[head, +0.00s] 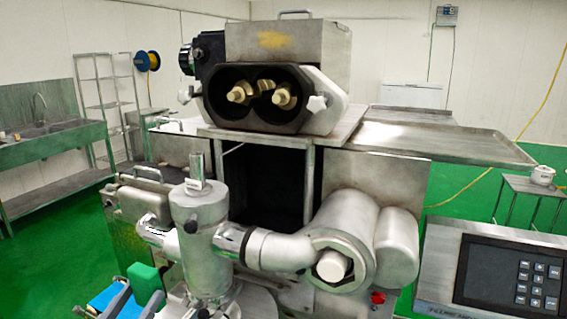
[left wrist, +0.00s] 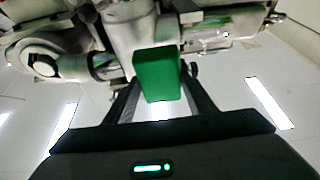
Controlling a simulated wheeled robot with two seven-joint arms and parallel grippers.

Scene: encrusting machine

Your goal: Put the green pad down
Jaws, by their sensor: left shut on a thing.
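The green pad (head: 144,279) is a small green block at the lower left of the head view, in front of the machine's metal cylinder. My left gripper (head: 136,298) comes up from the bottom edge there, its two grey fingers on either side of the pad. In the left wrist view the pad (left wrist: 157,74) stands out beyond the fingers, and the gripper (left wrist: 160,92) is shut on it. Machine parts lie behind the pad; I cannot tell whether it touches them. My right gripper is not in view.
The metal encrusting machine (head: 205,245) fills the middle, with its pipe and cylinder close to the left gripper. A control panel (head: 508,280) stands at the lower right. A sink bench (head: 50,140) is far left.

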